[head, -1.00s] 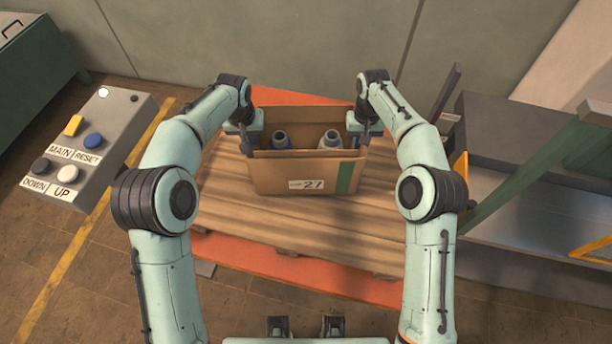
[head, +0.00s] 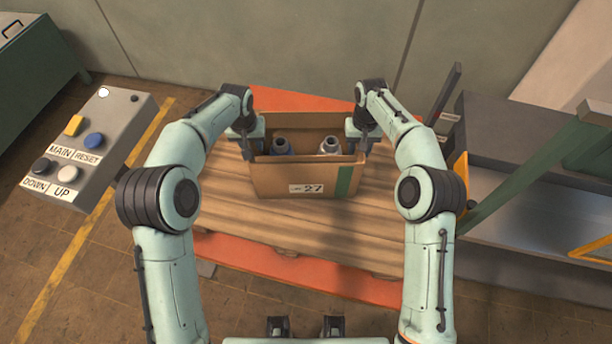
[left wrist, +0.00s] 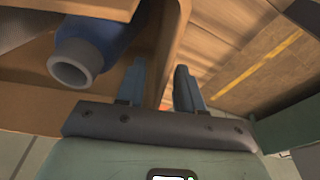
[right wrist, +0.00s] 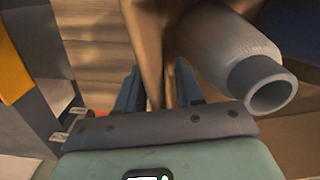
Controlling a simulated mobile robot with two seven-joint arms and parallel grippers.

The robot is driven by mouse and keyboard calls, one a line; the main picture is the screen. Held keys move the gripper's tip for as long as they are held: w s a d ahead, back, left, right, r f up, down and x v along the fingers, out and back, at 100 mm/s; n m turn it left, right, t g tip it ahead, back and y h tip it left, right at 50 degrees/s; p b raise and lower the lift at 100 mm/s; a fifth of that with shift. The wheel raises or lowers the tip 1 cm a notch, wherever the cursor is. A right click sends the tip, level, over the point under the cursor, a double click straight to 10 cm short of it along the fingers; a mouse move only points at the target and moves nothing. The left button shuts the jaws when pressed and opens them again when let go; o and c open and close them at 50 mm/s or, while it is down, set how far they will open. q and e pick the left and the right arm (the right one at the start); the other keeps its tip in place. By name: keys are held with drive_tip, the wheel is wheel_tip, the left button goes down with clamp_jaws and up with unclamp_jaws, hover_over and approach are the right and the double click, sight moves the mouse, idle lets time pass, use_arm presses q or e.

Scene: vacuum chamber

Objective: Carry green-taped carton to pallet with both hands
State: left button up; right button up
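The brown carton (head: 275,184) with a green tape strip (head: 343,182) and a label reading 27 sits upright, open-topped, on the wooden pallet (head: 240,213). Two bottles stand inside, one blue (head: 281,147) and one grey (head: 329,145). My left gripper (head: 248,148) straddles the carton's left wall, and my right gripper (head: 361,148) straddles the right wall. In the left wrist view the fingers (left wrist: 160,85) stand apart with the wall between them. In the right wrist view the fingers (right wrist: 158,88) also stand apart, with a gap beside the wall.
An orange base (head: 300,275) shows around the pallet. A grey button box (head: 90,145) stands at the left, and a green cabinet (head: 38,65) behind it. A grey bench (head: 520,200) with a green post stands at the right. Bare pallet boards lie around the carton.

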use_arm(q)
drive_tip(key=r, duration=0.4)
drive_tip(key=s+r, duration=0.1)
drive_tip(key=r, duration=0.2)
drive_tip(key=s+r, duration=0.1)
drive_tip(key=r, duration=0.3)
drive_tip(key=shift+r, duration=0.35)
drive_tip(key=shift+s+r, duration=0.1)
use_arm(e)
drive_tip(key=r, duration=1)
drive_tip(key=shift+w+r, duration=0.25)
drive_tip(key=shift+w, duration=0.05)
drive_tip(key=shift+s+r, duration=0.1)
drive_tip(key=shift+r, duration=0.65)
